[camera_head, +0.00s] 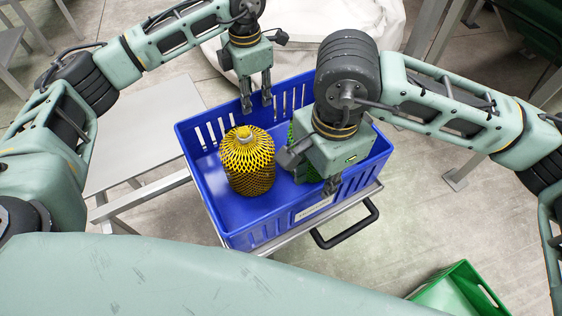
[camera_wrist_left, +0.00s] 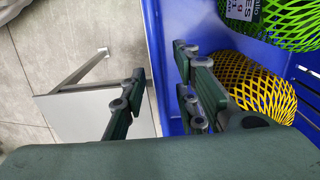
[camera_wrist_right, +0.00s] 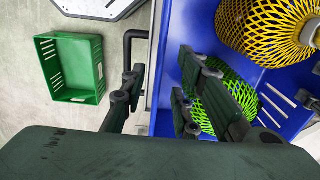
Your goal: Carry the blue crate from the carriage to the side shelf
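The blue crate (camera_head: 265,228) sits on the metal carriage (camera_head: 362,197). A yellow-netted bundle (camera_head: 248,165) and a green-netted one, which my right gripper partly hides, are inside. My left gripper (camera_head: 256,102) is at the far-left wall, open, with fingers either side of the wall in the left wrist view (camera_wrist_left: 160,78). My right gripper (camera_head: 312,172) is at the opposite, near-right wall; in the right wrist view (camera_wrist_right: 157,80) it is open with fingers either side of that wall. Contact is unclear. A light grey flat surface (camera_head: 150,115), seemingly the side shelf, is left of the crate.
The carriage has a black handle (camera_head: 350,232) at its near-right side. An empty green crate (camera_head: 457,290) is on the floor at lower right. A white sack (camera_head: 300,28) lies behind the crate. The grey shelf top looks clear.

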